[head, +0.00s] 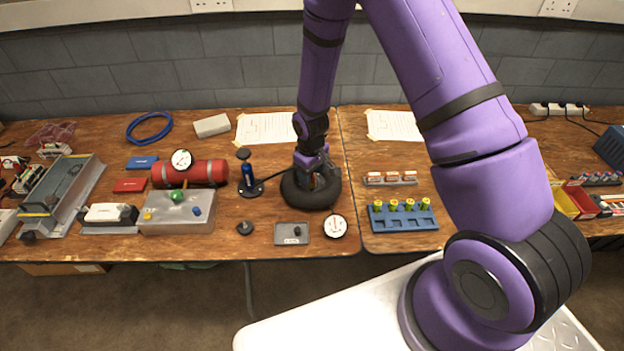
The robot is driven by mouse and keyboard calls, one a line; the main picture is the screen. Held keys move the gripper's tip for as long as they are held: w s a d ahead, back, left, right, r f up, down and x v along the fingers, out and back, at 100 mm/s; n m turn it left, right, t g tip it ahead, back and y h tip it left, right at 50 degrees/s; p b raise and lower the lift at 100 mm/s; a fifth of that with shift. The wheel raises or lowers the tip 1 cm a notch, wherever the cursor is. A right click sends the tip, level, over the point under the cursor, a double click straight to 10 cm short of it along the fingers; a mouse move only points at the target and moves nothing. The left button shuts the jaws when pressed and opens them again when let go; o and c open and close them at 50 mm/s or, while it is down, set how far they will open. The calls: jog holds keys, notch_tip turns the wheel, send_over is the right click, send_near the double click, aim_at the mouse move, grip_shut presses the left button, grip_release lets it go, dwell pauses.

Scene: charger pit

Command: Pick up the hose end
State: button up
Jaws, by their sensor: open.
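I cannot make out a separate hose end; my arm and gripper may hide it. A black ring like a small tyre (300,199) lies on the bench near the middle. My gripper (316,183) is open and points down into the right part of this ring; its fingertips are small and partly hidden. A small blue hand pump (248,176) with a black base and top stands just left of the ring. A coil of blue hose or cable (149,127) lies farther back on the left.
In front of the ring lie a grey tray (284,238) and a round white gauge (335,226). A red cylinder (204,173) with a gauge lies left of the pump. A blue rack (404,221) with several yellow-green pieces stands to the right.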

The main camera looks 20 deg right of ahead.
aim_at(312, 180)
jog(key=shift+f, duration=1.5)
grip_shut()
jog(key=shift+r, duration=0.85)
jog(key=shift+s+r, duration=0.2)
jog(key=shift+r, duration=0.85)
jog(key=s+a+r, duration=0.1)
jog(key=s+a, duration=0.3)
jog(key=s, duration=1.1)
jog(key=shift+a, duration=0.2)
jog(key=shift+r, duration=0.1)
